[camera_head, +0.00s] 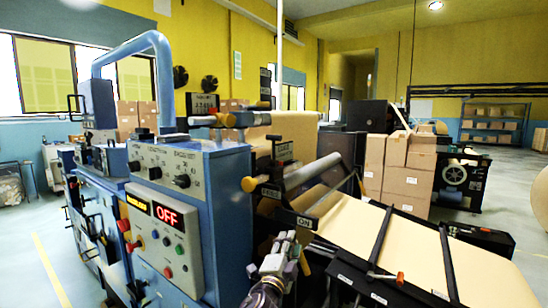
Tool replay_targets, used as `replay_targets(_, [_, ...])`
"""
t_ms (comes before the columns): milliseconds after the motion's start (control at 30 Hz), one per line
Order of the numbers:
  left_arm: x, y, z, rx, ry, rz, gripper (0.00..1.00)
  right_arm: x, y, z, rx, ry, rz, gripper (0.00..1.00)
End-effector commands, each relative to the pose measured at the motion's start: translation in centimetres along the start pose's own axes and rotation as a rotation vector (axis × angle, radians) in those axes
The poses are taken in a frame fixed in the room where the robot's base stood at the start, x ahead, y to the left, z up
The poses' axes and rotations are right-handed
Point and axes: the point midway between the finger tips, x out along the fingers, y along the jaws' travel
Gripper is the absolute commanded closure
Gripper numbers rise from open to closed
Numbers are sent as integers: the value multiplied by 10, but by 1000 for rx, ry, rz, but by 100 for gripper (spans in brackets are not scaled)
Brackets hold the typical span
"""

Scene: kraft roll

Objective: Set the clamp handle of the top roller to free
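The machine's grey upper roller (312,172) slants above the brown kraft web. At its near left end is a clamp handle with an orange-tan knob (249,184), beside a small dark label plate (271,193); its lettering is too small to read. A second, higher bar carries another orange-tan knob (222,119). I cannot tell for sure which of the two is the top roller's handle. My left gripper (289,241) is in front of the machine, below and right of the lower knob and apart from it. Its fingers are too cluttered to read. My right gripper is out of view.
The blue control cabinet (228,220) with a red OFF display (168,215) stands close on the left. The kraft web (400,235) with black crossbars and a red-tipped lever (400,278) fills the right. Cartons (405,165) stand behind. Clear floor lies far right.

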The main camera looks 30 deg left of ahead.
Motion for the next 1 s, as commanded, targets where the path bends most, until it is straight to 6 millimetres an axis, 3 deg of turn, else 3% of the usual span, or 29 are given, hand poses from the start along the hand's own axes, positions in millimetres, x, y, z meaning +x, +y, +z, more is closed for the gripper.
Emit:
replay_targets(100, [10,-44,-25,102,83,-111,61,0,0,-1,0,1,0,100])
replay_targets(400, [22,-125,-80,385,263,-354,61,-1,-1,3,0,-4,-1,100])
replay_targets(700, [28,-180,-128,728,420,-564,61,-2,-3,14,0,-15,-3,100])
replay_targets(1000, [33,-217,-161,1109,534,-725,61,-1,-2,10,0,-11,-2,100])
